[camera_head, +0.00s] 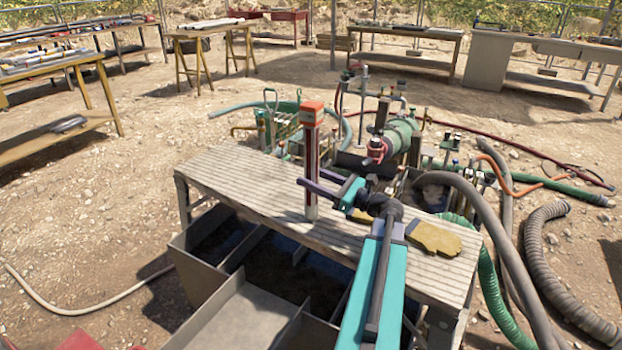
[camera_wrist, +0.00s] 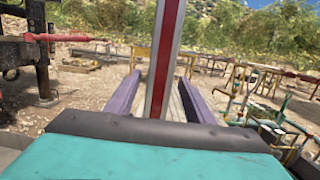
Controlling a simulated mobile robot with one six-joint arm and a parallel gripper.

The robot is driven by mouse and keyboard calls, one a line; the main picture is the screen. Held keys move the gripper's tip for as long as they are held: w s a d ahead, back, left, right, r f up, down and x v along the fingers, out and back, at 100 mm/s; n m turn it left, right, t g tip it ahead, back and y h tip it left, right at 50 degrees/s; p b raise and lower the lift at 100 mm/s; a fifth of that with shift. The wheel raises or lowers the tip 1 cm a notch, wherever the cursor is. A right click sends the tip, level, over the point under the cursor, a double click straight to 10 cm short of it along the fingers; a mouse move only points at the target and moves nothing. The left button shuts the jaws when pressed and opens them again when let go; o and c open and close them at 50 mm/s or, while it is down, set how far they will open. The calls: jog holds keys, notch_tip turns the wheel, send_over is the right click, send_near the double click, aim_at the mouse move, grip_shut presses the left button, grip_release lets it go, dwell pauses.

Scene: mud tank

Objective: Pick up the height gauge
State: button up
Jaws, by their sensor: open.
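The height gauge (camera_head: 312,160) stands upright on the grey slatted bench (camera_head: 245,170). It is a tall post with an orange-red top and a red and white face. My gripper (camera_head: 311,187) reaches it from the right, with its purple fingers open and level near the lower part of the post.
A yellow glove (camera_head: 434,238) lies on the bench to the right of my arm. Pumps, valves and a green motor (camera_head: 398,135) crowd the ground behind the bench. A divided metal tank (camera_head: 200,270) stands in front. The left part of the bench top is clear.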

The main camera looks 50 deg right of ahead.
jog(key=shift+b+x, duration=0.35)
jog(key=shift+x, duration=1.8)
jog(key=shift+a+f, duration=0.1)
jog(key=shift+f, duration=0.05)
grip_shut()
